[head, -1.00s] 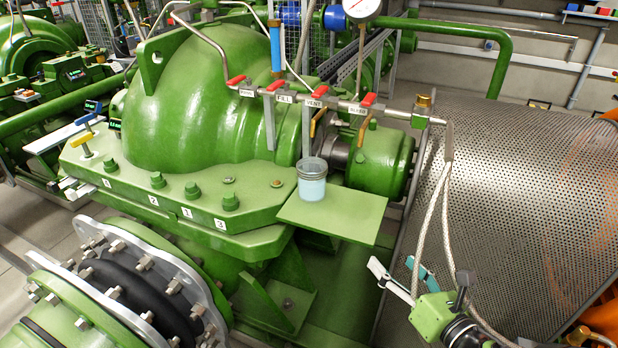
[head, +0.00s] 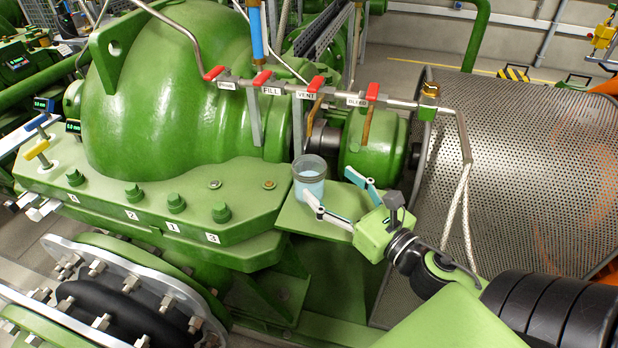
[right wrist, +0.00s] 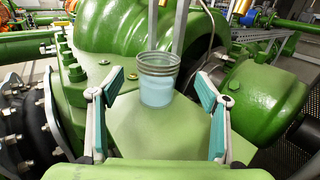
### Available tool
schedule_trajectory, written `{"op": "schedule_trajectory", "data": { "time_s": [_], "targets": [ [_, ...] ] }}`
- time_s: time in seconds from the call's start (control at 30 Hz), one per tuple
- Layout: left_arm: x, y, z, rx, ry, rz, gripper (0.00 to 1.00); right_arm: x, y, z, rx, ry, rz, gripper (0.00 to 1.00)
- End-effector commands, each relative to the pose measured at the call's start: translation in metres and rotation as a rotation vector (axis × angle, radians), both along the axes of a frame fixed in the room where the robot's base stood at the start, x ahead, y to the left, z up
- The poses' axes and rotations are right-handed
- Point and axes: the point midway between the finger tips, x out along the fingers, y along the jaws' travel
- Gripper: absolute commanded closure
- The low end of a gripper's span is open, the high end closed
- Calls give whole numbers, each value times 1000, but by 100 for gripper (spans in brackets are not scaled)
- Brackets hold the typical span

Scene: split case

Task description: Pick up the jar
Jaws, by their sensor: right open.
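The jar (head: 308,180) is a small clear vessel with a grey rim band and pale blue contents. It stands upright on the green shelf plate (head: 300,222) beside the green pump casing. My right gripper (head: 336,190) is open, its fingers pointing at the jar from the right. In the head view the near fingertip overlaps or lies very close to the jar's lower right side; I cannot tell if it touches. In the right wrist view the jar (right wrist: 157,80) stands ahead, centred between the spread, empty fingers (right wrist: 160,88). My left gripper is not in view.
A pipe with red-handled valves (head: 317,84) runs above and behind the jar. A rope (head: 457,210) hangs from its right end near my arm. A perforated metal guard (head: 530,150) stands at right. The bolted green flange (head: 150,195) lies left of the plate.

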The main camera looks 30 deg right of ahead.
Motion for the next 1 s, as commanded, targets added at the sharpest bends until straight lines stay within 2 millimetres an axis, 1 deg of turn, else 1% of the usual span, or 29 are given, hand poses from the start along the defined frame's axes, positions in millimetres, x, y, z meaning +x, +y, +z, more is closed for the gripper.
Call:
{"op": "schedule_trajectory", "data": {
  "time_s": [0.03, 0.1, 0.17, 0.3, 0.4, 0.47, 0.6, 0.73, 0.87, 1.0],
  "targets": [
    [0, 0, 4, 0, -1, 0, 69, 8, 1, 3, 0, -4, 2, 31],
    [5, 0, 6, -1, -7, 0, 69, 15, 1, 2, 1, -3, 0, 31],
    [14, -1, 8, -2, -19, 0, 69, 20, 1, 2, 2, -2, 0, 31],
    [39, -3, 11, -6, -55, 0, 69, 26, 2, 1, 1, -1, 1, 31],
    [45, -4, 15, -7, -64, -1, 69, 31, 2, 2, 1, -1, 0, 31],
    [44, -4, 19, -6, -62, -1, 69, 37, 3, 5, 1, -2, 0, 31],
    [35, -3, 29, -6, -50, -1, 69, 55, 5, 8, 1, -2, -1, 31],
    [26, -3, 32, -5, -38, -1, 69, 69, 6, 6, 2, -1, -1, 31],
    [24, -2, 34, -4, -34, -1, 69, 77, 7, 5, 1, 0, 0, 31],
    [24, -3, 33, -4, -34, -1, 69, 78, 7, 4, 1, 0, 0, 31]
  ]
}}
